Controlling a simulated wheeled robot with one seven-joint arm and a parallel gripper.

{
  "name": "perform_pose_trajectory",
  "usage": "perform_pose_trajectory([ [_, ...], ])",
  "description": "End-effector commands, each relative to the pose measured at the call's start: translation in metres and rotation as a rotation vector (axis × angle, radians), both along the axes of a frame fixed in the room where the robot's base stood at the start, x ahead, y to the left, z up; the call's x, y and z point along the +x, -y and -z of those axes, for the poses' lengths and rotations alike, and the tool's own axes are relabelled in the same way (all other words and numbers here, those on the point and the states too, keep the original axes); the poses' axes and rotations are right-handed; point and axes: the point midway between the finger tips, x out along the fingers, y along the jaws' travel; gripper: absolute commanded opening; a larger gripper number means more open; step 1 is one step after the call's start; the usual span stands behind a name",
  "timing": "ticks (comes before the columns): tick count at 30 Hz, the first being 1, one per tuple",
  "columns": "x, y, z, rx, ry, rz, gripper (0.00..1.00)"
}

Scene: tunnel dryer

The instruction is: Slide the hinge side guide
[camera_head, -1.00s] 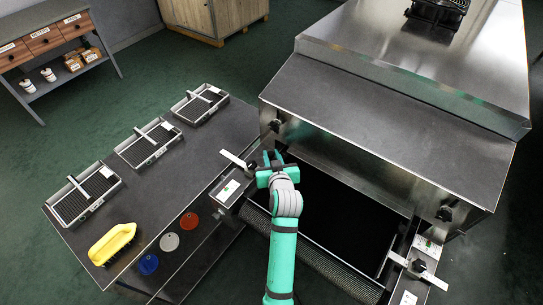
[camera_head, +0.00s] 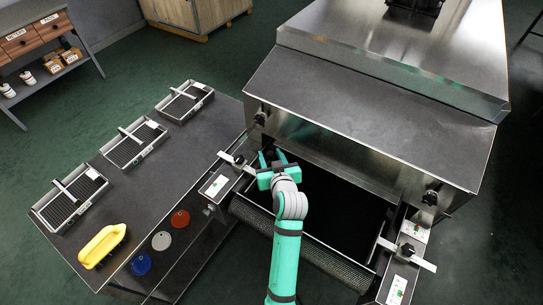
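The dryer mouth has a side guide on each side. The left guide is a pale bar with a black knob (camera_head: 232,159) above a control box (camera_head: 214,186). The right guide is a pale bar with a black knob (camera_head: 406,254) by the right-hand box. I cannot tell which is the hinge side. My gripper (camera_head: 272,155) is open, with two dark fingers pointing toward the dryer front. It is over the upper left of the dark opening, right of the left guide and apart from it. Nothing shows between the fingers.
The dryer hood (camera_head: 370,115) rises just beyond my gripper, with black knobs on its front. The dark belt opening (camera_head: 335,215) lies below right.

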Motion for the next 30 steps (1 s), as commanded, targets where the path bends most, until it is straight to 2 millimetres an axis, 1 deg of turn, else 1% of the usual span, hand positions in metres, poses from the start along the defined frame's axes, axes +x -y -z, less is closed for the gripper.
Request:
perform_pose_trajectory([
  [5, -0.001, 0.002, 0.000, 0.000, 0.000, 0.002, 0.39],
  [8, -0.006, 0.003, -0.002, 0.000, 0.000, 0.002, 0.39],
  [11, -0.018, 0.006, -0.007, 0.000, 0.000, 0.002, 0.39],
  [21, -0.074, 0.019, -0.031, -0.001, 0.001, 0.003, 0.39],
  [25, -0.088, 0.022, -0.037, 0.000, -0.001, 0.001, 0.39],
  [30, -0.097, 0.024, -0.041, 0.000, 0.000, 0.002, 0.39],
])
